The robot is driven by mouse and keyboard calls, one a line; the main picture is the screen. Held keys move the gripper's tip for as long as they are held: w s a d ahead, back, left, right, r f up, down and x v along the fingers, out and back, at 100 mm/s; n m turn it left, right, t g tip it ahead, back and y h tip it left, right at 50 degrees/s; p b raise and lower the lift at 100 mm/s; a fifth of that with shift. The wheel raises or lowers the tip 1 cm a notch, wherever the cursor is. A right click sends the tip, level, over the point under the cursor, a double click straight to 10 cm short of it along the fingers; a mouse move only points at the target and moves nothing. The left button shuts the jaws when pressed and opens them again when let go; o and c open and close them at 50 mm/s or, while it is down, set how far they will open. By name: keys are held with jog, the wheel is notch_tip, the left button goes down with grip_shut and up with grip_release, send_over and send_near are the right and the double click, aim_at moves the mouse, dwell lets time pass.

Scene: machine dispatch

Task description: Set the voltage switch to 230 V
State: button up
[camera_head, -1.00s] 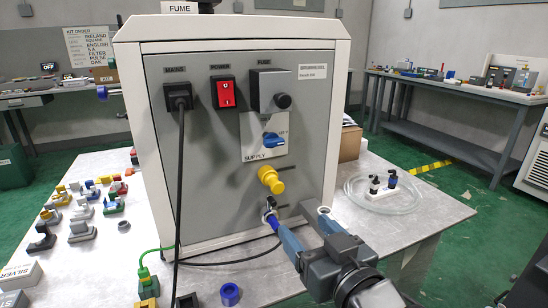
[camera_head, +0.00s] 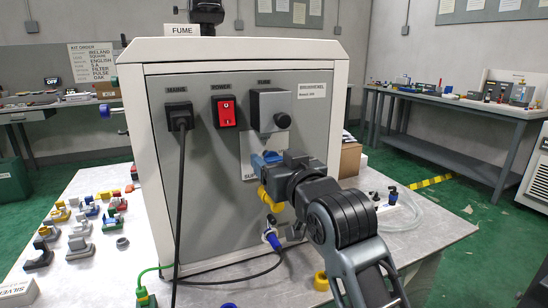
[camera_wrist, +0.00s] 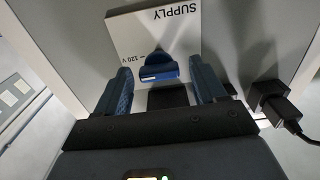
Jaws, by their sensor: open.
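The blue voltage switch knob (camera_wrist: 160,68) sits on the white SUPPLY plate (camera_wrist: 185,15) on the front panel of the grey machine (camera_head: 205,215). A "120 V" mark shows beside the knob in the wrist view; no 230 V mark is readable. I cannot tell for certain where the knob points. My gripper (camera_head: 265,160) is open in front of the plate. In the wrist view its two blue fingers stand either side of the knob, with visible gaps. In the head view my gripper hides most of the knob and plate.
A red power switch (camera_head: 223,111), a mains plug (camera_head: 179,115) with hanging cable and a fuse holder (camera_head: 270,110) are above and left. A yellow fitting (camera_head: 268,198) and blue connector (camera_head: 271,239) sit below. Small coloured parts stand on the table at left.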

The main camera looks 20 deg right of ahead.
jog(key=shift+w, duration=0.6)
jog(key=c, duration=1)
jog(key=shift+o, duration=0.2)
